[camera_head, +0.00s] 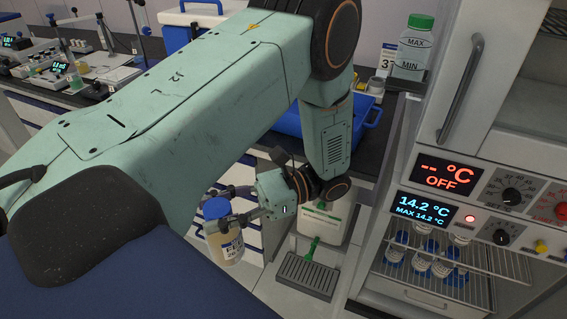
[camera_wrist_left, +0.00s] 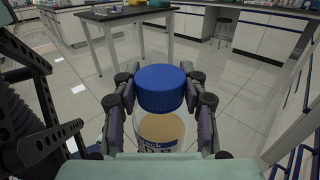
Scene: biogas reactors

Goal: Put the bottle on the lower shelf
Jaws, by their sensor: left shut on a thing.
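The bottle (camera_head: 225,240) has a blue cap, a pale label and a tan content. My left gripper (camera_head: 232,212) is shut on it just below the cap and holds it upright, in front of the bench. In the left wrist view the bottle (camera_wrist_left: 160,125) stands between the two fingers (camera_wrist_left: 160,105). The lower shelf (camera_head: 455,258), a wire rack in the open lower compartment of the cabinet at the right, bears several blue-capped bottles (camera_head: 422,262). The bottle is to the left of the cabinet, apart from it. My right gripper is not in view.
The cabinet's panel (camera_head: 440,190) with displays and knobs is above the compartment. A green-capped bottle (camera_head: 413,50) and a blue tray (camera_head: 290,122) are on the bench.

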